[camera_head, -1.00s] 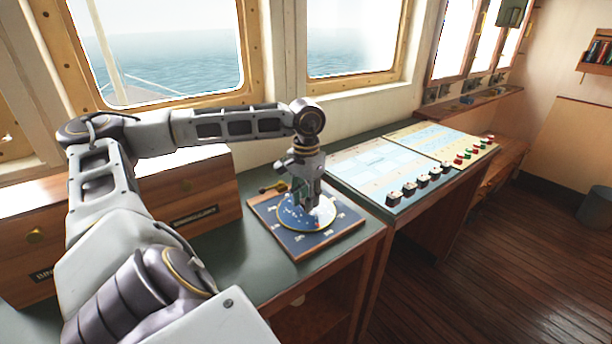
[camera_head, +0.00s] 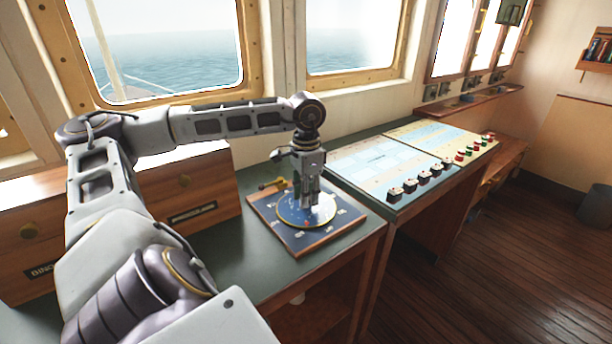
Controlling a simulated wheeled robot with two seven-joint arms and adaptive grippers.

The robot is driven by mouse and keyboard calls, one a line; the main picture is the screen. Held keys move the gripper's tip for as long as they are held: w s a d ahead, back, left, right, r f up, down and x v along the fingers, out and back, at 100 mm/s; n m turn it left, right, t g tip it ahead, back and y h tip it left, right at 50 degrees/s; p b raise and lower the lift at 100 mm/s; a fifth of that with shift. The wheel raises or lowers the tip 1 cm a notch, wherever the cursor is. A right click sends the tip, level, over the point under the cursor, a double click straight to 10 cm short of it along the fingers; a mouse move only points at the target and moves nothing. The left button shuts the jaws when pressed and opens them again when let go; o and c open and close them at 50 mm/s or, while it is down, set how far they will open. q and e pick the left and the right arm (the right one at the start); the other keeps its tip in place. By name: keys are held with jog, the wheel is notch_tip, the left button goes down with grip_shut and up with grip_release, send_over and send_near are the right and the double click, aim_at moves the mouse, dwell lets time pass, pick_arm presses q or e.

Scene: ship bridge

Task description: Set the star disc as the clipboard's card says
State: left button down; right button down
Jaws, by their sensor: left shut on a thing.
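The star disc (camera_head: 296,215) is a round blue disc with a pale rim and a light patch at its right. It lies on a square dark blue board (camera_head: 293,237) with a wooden edge and small white marks around the disc. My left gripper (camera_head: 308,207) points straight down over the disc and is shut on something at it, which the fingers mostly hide. I cannot make out the small marks. The clipboard and its card are not plainly in view. My right gripper is not in view.
A brass-coloured piece (camera_head: 272,184) lies at the board's far left corner. Wooden drawers (camera_head: 190,190) stand behind to the left. The green counter (camera_head: 235,255) in front is clear.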

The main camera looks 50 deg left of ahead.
pick_arm(q)
jog(key=shift+r, duration=0.1)
jog(key=c, duration=1.1)
grip_release()
